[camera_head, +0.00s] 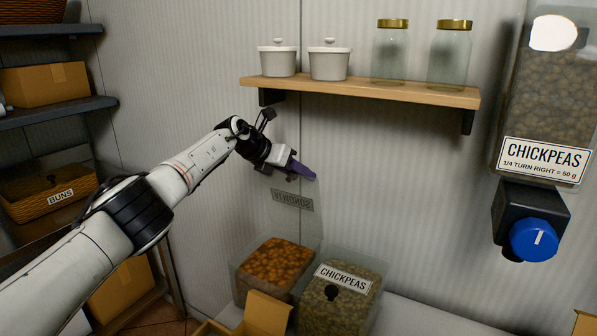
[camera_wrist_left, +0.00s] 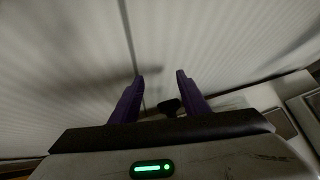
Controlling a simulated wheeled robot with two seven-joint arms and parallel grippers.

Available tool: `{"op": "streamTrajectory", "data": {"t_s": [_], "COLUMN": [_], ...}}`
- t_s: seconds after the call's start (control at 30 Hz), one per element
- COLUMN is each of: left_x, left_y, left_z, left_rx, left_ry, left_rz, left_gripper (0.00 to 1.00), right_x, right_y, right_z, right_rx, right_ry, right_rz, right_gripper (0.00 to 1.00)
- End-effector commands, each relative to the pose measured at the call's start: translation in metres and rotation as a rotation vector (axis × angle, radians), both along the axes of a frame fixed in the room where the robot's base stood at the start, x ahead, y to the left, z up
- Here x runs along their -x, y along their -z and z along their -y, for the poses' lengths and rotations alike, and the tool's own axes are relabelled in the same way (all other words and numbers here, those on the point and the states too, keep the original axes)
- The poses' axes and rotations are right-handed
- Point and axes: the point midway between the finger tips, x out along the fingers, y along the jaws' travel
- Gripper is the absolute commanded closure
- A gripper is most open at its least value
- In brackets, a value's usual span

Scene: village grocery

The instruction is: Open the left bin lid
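The left bin (camera_head: 240,282) is clear and full of orange-brown almonds. Its clear lid (camera_head: 312,228) stands raised at the back, near the wall. The lid's label (camera_head: 292,200) reads mirrored, seen from its inner side. My left gripper (camera_head: 308,173) is just above the raised lid, near the wall, and seems apart from it. In the left wrist view its two purple fingers (camera_wrist_left: 160,75) are spread with nothing held between them. A dark knob (camera_wrist_left: 170,107) shows beyond the gap; I cannot tell which lid it belongs to. My right gripper is not in view.
The chickpeas bin (camera_head: 362,310) stands right of the left bin, its lid down. A wooden shelf (camera_head: 370,92) with white pots and jars hangs above my gripper. A chickpeas dispenser (camera_head: 540,150) is at right. An open cardboard box (camera_head: 267,313) stands in front of the bins.

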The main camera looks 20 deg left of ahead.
Motion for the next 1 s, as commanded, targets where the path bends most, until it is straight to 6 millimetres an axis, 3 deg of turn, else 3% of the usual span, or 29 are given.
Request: {"op": "streamTrajectory", "data": {"t_s": [0.47,1.0], "left_x": [0.010,0.065], "left_y": [-0.015,-0.057], "left_z": [-0.007,-0.029], "left_rx": [0.001,0.001], "left_ry": [0.001,0.000], "left_rz": [0.011,0.006], "left_gripper": [0.59,0.59], "right_x": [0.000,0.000], "right_y": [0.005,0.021], "right_z": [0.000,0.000], "right_rx": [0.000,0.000], "right_ry": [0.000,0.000], "right_rz": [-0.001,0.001], "right_gripper": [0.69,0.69]}}
